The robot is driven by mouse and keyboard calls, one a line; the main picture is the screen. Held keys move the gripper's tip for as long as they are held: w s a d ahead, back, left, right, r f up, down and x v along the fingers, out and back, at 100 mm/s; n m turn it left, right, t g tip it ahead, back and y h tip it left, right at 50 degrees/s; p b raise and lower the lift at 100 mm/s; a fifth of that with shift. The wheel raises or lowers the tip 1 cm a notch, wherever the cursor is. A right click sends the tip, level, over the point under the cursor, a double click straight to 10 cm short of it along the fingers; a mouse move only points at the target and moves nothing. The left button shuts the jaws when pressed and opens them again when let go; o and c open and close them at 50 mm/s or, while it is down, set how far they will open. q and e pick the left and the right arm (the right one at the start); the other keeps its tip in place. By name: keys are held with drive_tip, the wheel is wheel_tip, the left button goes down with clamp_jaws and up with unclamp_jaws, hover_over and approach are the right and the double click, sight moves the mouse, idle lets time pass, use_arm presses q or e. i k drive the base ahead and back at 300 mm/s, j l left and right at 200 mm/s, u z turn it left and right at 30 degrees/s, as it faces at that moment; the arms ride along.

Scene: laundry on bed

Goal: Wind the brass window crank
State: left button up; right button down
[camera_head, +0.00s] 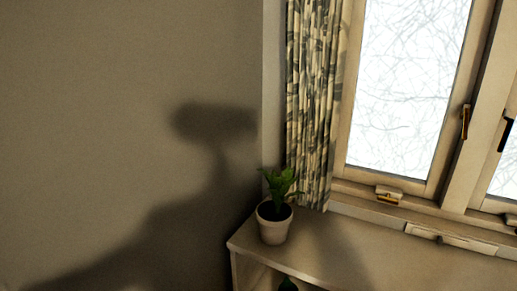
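A small fitting (389,195) with brass-coloured parts sits on the bottom frame of the window (405,90); it looks like the brass window crank, but it is too small to make out a handle or how it is turned. The window sash appears closed. Neither of my grippers is in view.
A brass-coloured latch (465,122) is on the sash's right side. A patterned curtain (312,100) hangs left of the window. A potted plant (274,222) stands on the left end of the cabinet top (345,255) below; the top's middle looks clear. A shadow falls on the left wall.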

sight(387, 199)
drive_tip(key=z, duration=1.35)
